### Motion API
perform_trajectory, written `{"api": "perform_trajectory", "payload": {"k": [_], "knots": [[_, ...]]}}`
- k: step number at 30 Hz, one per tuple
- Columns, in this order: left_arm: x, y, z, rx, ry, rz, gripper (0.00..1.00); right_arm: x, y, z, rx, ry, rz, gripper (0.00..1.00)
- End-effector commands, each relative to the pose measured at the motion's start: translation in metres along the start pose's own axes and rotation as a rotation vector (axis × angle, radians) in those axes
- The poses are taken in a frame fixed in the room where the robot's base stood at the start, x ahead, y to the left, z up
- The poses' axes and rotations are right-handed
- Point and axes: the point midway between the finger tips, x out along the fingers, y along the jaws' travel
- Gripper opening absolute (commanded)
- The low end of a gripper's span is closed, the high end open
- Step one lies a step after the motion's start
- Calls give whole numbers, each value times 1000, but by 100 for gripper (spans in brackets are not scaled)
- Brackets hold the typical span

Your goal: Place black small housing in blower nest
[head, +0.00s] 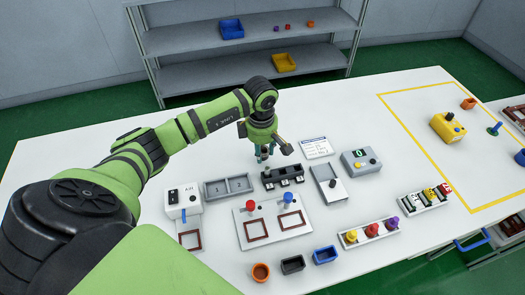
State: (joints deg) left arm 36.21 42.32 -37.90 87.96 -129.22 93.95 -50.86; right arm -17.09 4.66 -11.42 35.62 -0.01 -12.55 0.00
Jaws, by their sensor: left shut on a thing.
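My left gripper (264,155) points down over the white table, behind a black rack. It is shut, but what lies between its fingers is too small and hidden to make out. A black small housing (292,264), an open box shape, stands at the front edge of the table between an orange and a blue one. A white unit (184,201) with a label that seems to read AIR stands at the left. A dark red square frame (190,240) lies in front of it; this looks like the blower nest. My right gripper is out of view.
A plate with red and blue knobs (270,236) and two square frames lies mid-table. A grey tray (229,197), the black rack (282,183), a grey slotted block (329,197) and a display box (360,176) stand near. The back left table is clear.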

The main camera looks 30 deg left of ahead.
Motion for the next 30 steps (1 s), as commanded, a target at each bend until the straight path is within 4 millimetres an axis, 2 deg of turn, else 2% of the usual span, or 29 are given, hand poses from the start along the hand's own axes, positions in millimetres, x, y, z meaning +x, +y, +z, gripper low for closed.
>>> {"api": "perform_trajectory", "payload": {"k": [2,9,16,21,26,30], "knots": [[-13,3,-1,1,1,9,17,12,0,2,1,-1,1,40],[-44,9,56,6,-4,6,17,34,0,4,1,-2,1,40],[-70,14,97,3,-1,4,17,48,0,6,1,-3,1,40],[-81,16,113,1,-1,1,17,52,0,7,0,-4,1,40],[-84,16,116,9,0,0,17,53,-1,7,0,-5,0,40],[-88,10,116,130,-8,8,17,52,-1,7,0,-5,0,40]]}}
